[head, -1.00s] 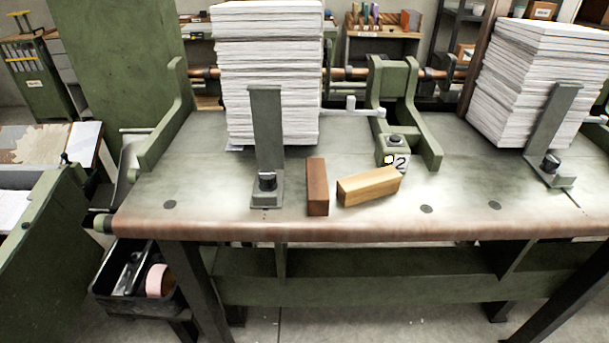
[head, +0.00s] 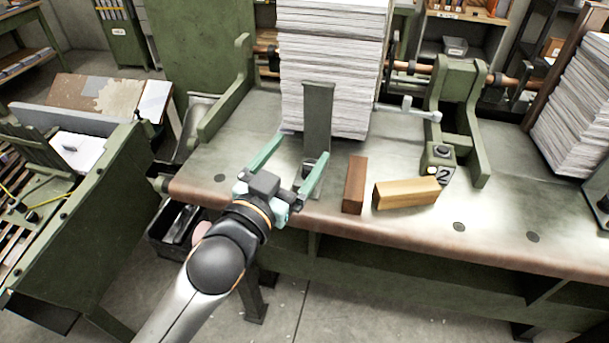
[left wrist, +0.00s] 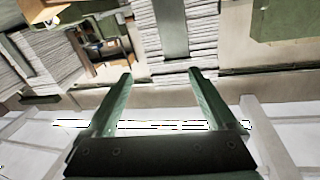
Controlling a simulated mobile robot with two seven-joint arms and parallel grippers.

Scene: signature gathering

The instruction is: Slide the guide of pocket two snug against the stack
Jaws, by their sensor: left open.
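A green upright guide (head: 317,112) with a dark knob at its foot stands on the worn table (head: 225,160), in front of a tall stack of white sheets (head: 333,40). The guide hides part of the stack's face; any gap between them is hard to judge. My left gripper (head: 304,144) is open and empty in front of the guide, one finger on each side of its lower part in the head view. In the left wrist view the guide (left wrist: 170,28) and stack (left wrist: 205,30) show beyond the open fingertips (left wrist: 160,74). My right gripper is not in view.
A dark red-brown block (head: 355,185) and a light wooden block (head: 407,192) lie right of the guide. A marker numbered 2 (head: 438,163) stands by the green divider (head: 455,110). Another stack (head: 580,115) stands at the far right. The front right tabletop is mostly clear.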

